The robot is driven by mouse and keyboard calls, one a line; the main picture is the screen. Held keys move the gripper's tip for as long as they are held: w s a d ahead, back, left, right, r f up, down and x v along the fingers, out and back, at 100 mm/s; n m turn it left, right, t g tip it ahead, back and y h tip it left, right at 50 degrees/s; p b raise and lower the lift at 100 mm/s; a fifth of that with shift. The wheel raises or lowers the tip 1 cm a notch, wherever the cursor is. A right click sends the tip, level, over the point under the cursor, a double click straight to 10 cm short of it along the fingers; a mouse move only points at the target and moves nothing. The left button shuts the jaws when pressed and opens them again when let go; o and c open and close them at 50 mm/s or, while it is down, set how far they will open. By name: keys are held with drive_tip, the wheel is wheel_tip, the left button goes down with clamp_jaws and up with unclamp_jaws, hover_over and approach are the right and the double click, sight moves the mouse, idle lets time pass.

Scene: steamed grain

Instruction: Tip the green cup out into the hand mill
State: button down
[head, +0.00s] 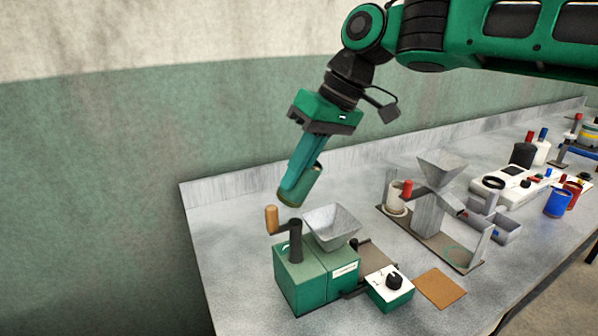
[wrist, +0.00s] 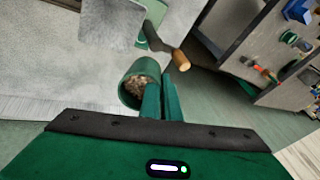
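The green cup (head: 312,185) is held between the fingers of my gripper (head: 300,178), above and a little behind the hand mill's crank. It leans along the line of the fingers. In the wrist view the green cup (wrist: 129,88) shows its open mouth with pale brown grain inside, and my gripper's fingers (wrist: 162,100) are shut on its side. The hand mill (head: 315,277) is a green box with a grey square hopper (head: 332,227) and a wooden-handled crank (head: 272,219). The hopper lies below and right of the cup, apart from it. The hopper's inside is only partly visible.
A small green control box with a black knob (head: 390,289) and a brown mat (head: 440,287) lie right of the mill. A grey funnel stand (head: 430,205) and a pale cup (head: 397,199) stand behind. The wall (head: 100,180) rises behind the bench.

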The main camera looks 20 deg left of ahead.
sight(311, 185)
drive_tip(key=shift+w+d+f+g+y, duration=0.15)
drive_tip(key=shift+f+g+y, duration=0.1)
drive_tip(key=shift+y, duration=0.3)
drive_tip(key=shift+d+f+g+y, duration=0.15)
drive_tip(key=shift+f+y, duration=0.1)
drive_tip(key=shift+y, duration=0.3)
drive_tip(key=d+y, duration=0.1)
drive_tip(key=y, duration=0.1)
drive_tip(key=g+y, duration=0.1)
drive_tip(key=y, duration=0.1)
drive_tip(key=d+f+g+y, duration=0.1)
drive_tip(key=shift+w+d+y, duration=0.3)
drive_tip(key=shift+w+y, duration=0.1)
drive_tip(key=y, duration=0.1)
drive_tip(key=d+g+y, duration=0.1)
drive_tip(key=y, duration=0.1)
drive_tip(key=shift+w+r+g, duration=0.2)
drive_tip(key=shift+r+g, duration=0.1)
drive_tip(key=shift+r, duration=0.05)
drive_tip(key=y, duration=0.1)
drive_tip(key=d+g+y, duration=0.1)
drive_tip(key=r+y, duration=0.1)
drive_tip(key=shift+w+d+y, duration=0.2)
drive_tip(key=shift+w+y, duration=0.1)
drive_tip(key=shift+g, duration=0.3)
drive_tip(key=shift+r, duration=0.1)
